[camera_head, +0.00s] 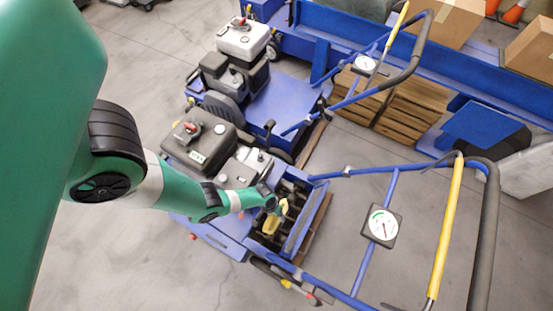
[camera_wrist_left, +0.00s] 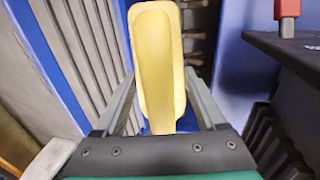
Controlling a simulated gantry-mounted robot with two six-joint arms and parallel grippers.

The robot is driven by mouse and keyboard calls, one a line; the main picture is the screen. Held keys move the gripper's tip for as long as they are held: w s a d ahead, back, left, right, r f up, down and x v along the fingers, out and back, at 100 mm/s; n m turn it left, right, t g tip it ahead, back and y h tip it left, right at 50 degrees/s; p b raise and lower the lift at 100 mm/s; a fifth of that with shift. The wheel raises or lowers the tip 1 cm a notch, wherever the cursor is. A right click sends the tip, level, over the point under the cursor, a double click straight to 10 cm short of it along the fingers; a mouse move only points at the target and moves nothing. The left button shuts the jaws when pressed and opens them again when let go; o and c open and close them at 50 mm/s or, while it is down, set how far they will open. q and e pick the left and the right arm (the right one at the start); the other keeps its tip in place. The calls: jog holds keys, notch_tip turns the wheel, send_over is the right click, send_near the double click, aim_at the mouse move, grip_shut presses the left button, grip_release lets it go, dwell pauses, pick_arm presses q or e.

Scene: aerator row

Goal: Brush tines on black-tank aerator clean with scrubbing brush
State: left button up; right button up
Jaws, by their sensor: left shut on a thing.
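The black-tank aerator is the nearer blue machine, with its black tank (camera_head: 200,142) on top. Its tines (camera_head: 292,197) are dark rows inside the open blue housing. My left gripper (camera_head: 277,206) is at this housing, shut on the yellow scrubbing brush (camera_head: 271,225). In the left wrist view the brush (camera_wrist_left: 158,68) stands between the two fingers of the gripper (camera_wrist_left: 165,108), its broad yellow back toward the camera. The bristles are mostly hidden, so I cannot tell whether they touch the tines. The right gripper is not in view.
A second blue aerator with a white tank (camera_head: 243,38) stands behind. The near aerator's handle with a gauge (camera_head: 382,226) and yellow lever (camera_head: 445,225) extends right. Wooden pallets (camera_head: 408,105), a blue trailer and cardboard boxes (camera_head: 447,20) are at the back. Concrete floor is clear at lower left.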

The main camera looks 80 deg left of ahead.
pick_arm(q)
jog(key=shift+f, duration=0.1)
notch_tip(320, 180, down, 12)
jog(key=b, duration=1.1)
jog(key=shift+b, duration=0.4)
jog(key=shift+f+b, duration=0.65)
dwell(0.3)
jog(key=shift+w+a+b, duration=0.2)
jog(key=shift+w+a, duration=0.55)
jog(key=shift+a, duration=0.3)
jog(key=shift+w+a+b, duration=0.2)
jog(key=shift+w+a, duration=0.5)
jog(key=shift+a, duration=0.35)
jog(key=shift+s+d, duration=0.1)
